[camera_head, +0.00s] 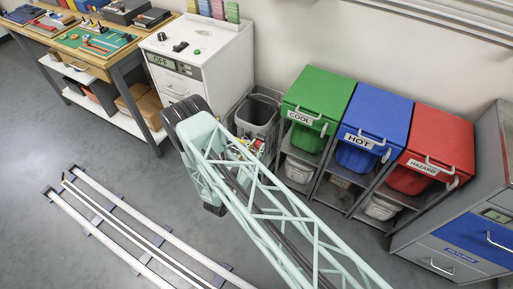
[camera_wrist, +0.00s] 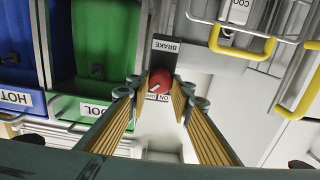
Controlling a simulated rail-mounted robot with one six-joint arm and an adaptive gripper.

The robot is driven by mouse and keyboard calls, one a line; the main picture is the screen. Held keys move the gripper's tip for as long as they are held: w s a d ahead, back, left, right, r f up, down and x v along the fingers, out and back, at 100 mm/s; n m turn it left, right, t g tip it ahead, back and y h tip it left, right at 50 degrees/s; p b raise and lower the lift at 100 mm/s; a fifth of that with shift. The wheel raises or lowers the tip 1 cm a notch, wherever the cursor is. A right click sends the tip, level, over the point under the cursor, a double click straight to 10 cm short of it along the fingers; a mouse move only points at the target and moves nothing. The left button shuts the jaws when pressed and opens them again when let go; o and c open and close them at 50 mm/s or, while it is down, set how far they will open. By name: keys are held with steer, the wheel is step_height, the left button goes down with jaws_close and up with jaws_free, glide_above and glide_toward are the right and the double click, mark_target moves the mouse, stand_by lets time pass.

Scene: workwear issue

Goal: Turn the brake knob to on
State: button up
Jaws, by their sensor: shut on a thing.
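The fingers hide the knob's sides. A pale mark shows on the knob, but I cannot tell which position it points to. In the head view, my arm largely hides the knob and gripper.
Green (camera_head: 319,89), blue (camera_head: 377,112) and red (camera_head: 440,134) lidded bins stand right of my arm. A grey bin (camera_head: 258,112) is behind it. A white cabinet (camera_head: 205,60) and workbench (camera_head: 98,62) stand left. Yellow handles (camera_wrist: 240,42) are close right of the knob.

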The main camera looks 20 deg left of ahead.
steer(key=shift+n, duration=0.3)
steer(key=n+b, duration=0.2)
steer(key=n, duration=0.2)
steer(key=shift+f+n, duration=0.15)
steer(key=shift+n, duration=0.25)
steer(key=n+b, duration=0.2)
steer(key=n, duration=0.2)
steer(key=shift+a+n, duration=0.15)
steer(key=shift+n, duration=0.15)
steer(key=n+b, duration=0.1)
steer(key=n, duration=0.2)
steer(key=shift+n, duration=0.4)
steer(key=shift+n+b, duration=0.45)
steer(key=shift+n, duration=1.45)
steer(key=o, duration=0.8)
steer(key=shift+o, duration=0.2)
